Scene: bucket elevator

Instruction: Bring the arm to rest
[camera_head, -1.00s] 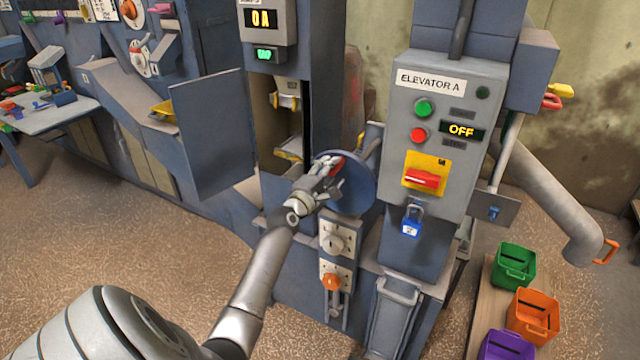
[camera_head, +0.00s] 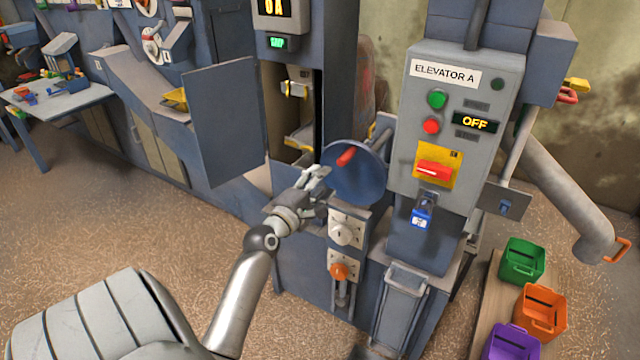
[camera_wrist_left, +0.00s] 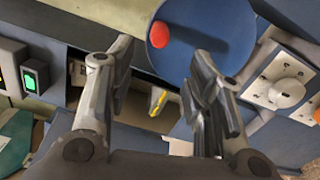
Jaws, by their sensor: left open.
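My left arm comes in from the lower left in the head view. Its gripper (camera_head: 318,180) is open and empty, just left of and a little below the blue handwheel (camera_head: 352,185) with its red knob (camera_head: 346,157). The left wrist view shows the two spread fingers (camera_wrist_left: 165,95) with nothing between them. The blue wheel (camera_wrist_left: 215,30) and red knob (camera_wrist_left: 172,35) lie beyond the fingertips there. My right gripper is not in view.
The open elevator door (camera_head: 228,125) stands left of the gripper. The "ELEVATOR A" panel (camera_head: 460,120) reads OFF, with a blue padlock (camera_head: 421,218) under its red switch (camera_head: 434,170). Green (camera_head: 522,262), orange (camera_head: 541,312) and purple (camera_head: 513,345) bins stand at the lower right.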

